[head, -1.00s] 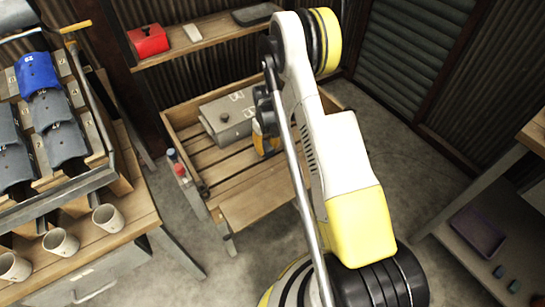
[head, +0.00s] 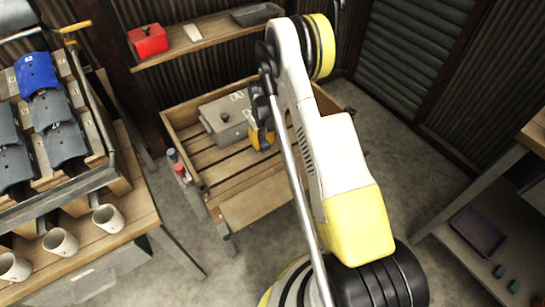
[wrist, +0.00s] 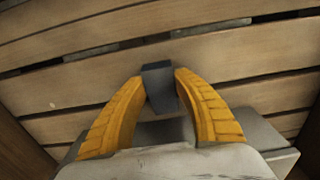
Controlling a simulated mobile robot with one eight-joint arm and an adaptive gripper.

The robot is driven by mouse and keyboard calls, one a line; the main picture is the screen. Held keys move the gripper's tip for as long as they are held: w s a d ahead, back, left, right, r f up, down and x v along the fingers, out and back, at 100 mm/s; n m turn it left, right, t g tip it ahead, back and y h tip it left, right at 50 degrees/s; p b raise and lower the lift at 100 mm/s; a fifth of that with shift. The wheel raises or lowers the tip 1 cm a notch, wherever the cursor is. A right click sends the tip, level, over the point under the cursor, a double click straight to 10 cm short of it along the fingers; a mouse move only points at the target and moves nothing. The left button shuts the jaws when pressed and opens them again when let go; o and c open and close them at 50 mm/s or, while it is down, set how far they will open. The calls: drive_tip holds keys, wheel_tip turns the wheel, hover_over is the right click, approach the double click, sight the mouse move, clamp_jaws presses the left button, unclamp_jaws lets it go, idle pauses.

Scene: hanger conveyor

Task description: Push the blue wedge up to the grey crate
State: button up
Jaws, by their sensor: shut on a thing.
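The grey crate (head: 228,118), a lidded box with a dark knob, stands in the slatted wooden tray. My gripper (head: 261,138) is low over the slats just right of the crate, with yellow fingers. In the wrist view my gripper (wrist: 160,78) is shut on a dark slate block (wrist: 161,88) between its fingertips. The block looks grey-blue and dull, and I cannot be sure it is the blue wedge. In the head view the block is hidden by my gripper. I cannot tell whether the block touches the crate.
The wooden tray's rim (head: 180,190) surrounds the crate. Small red- and blue-topped items (head: 176,163) stand at its left edge. A rack with a bright blue cover (head: 37,73) and mugs (head: 108,218) are at left. A shelf holds a red box (head: 148,40).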

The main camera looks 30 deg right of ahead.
drive_tip(key=shift+w, duration=0.6)
drive_tip(key=shift+w, duration=0.1)
drive_tip(key=o, duration=1)
wheel_tip(320, 180, up, 12)
